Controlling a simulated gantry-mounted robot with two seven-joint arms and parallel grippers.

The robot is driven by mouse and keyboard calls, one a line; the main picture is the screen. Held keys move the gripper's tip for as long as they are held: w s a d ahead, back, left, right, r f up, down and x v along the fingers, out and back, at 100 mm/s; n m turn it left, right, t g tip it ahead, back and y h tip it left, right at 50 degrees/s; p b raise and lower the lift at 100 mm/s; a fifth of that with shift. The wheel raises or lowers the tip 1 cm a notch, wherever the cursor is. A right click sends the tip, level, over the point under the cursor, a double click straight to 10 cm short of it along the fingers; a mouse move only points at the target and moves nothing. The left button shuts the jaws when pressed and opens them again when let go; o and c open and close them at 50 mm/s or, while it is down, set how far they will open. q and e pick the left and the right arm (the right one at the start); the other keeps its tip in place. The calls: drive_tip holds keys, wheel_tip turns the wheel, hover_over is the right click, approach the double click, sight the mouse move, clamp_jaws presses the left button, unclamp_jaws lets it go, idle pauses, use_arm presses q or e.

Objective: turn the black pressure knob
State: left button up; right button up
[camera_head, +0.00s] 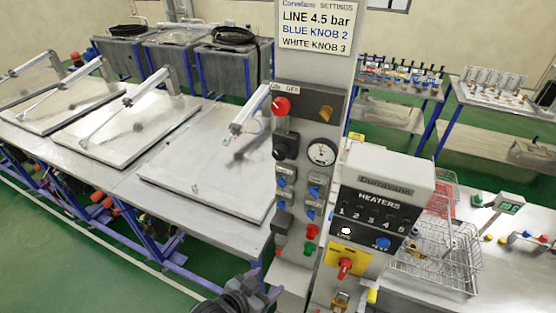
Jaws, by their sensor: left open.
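The black pressure knob (280,154) sits on the front of a black regulator body on the grey upright control panel (308,100), below a red mushroom knob (281,106). A round white pressure gauge (321,151) is to its right; its reading is too small to tell. My left gripper (268,291) is at the bottom edge, dark, open and apart from the panel. It is well below the knob, and part of it is cut off by the frame. My right gripper is not in view.
Several blue knobs, a red knob (312,231) and a green knob (310,247) crowd the panel below. A heater box (383,200) juts out at right, above a yellow plate with a red switch (345,268). A sign (316,27) reads "LINE 4.5 bar". Flat lids (205,170) lie left.

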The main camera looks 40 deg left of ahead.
use_arm(q)
drive_tip(key=w+a+r+n+t+y+b, duration=0.2)
drive_tip(key=w+a+r+t+y, duration=0.15)
drive_tip(key=w+r+t, duration=0.2)
drive_tip(key=n+t+y+b, duration=0.3)
drive_tip(key=t+y+b, duration=0.1)
drive_tip(key=t, duration=0.1)
approach(278, 158)
drive_tip(key=shift+g, duration=0.25)
drive_tip(key=p+x, duration=0.1)
drive_tip(key=x, duration=0.2)
drive_tip(key=p+x, duration=0.1)
drive_tip(key=x, duration=0.1)
drive_tip(key=p+x, duration=0.1)
drive_tip(key=x, duration=0.2)
drive_tip(key=shift+w+r, duration=0.15)
drive_tip(key=shift+r, duration=0.3)
drive_tip(key=shift+w+a+r+p, duration=0.15)
drive_tip(key=shift+w+p, duration=0.2)
drive_tip(key=shift+w, duration=0.2)
drive_tip(key=c, duration=1.1)
drive_tip(key=shift+o, duration=0.2)
drive_tip(key=shift+m+h, duration=0.25)
drive_tip(key=shift+m, duration=0.05)
drive_tip(key=shift+m+h, duration=0.3)
drive_tip(key=shift+m, duration=0.2)
drive_tip(key=o, duration=1.1)
drive_tip(key=shift+c, duration=0.2)
